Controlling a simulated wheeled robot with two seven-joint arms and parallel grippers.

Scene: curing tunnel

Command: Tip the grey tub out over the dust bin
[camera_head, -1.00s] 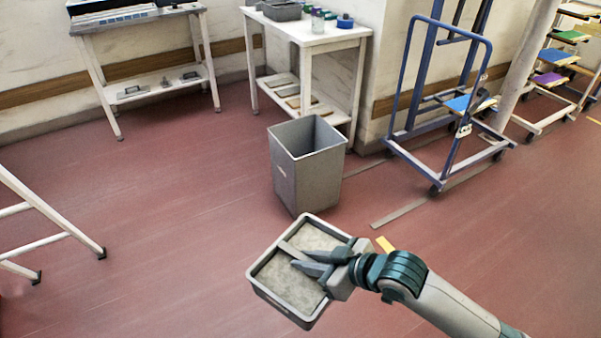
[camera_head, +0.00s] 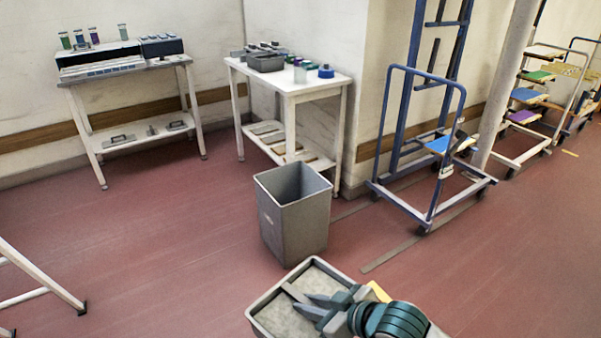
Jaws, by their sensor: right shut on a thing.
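The grey tub (camera_head: 262,305) is at the bottom middle of the head view, upright and roughly level, with pale grey dust-like stuff in it. A bar crosses its top, and my right gripper (camera_head: 312,302) is shut on this bar. The tub's lower part is cut off by the picture's edge. The dust bin (camera_head: 293,222) is a tall grey square bin standing open on the floor just beyond the tub. Its inside looks empty as far as it shows. My left gripper is not in view.
A white table (camera_head: 290,90) with a grey tray and jars stands behind the bin. Another bench (camera_head: 130,70) is at the back left. A blue wheeled frame (camera_head: 425,150) stands to the right. White legs (camera_head: 40,275) show at the left. Red floor between is clear.

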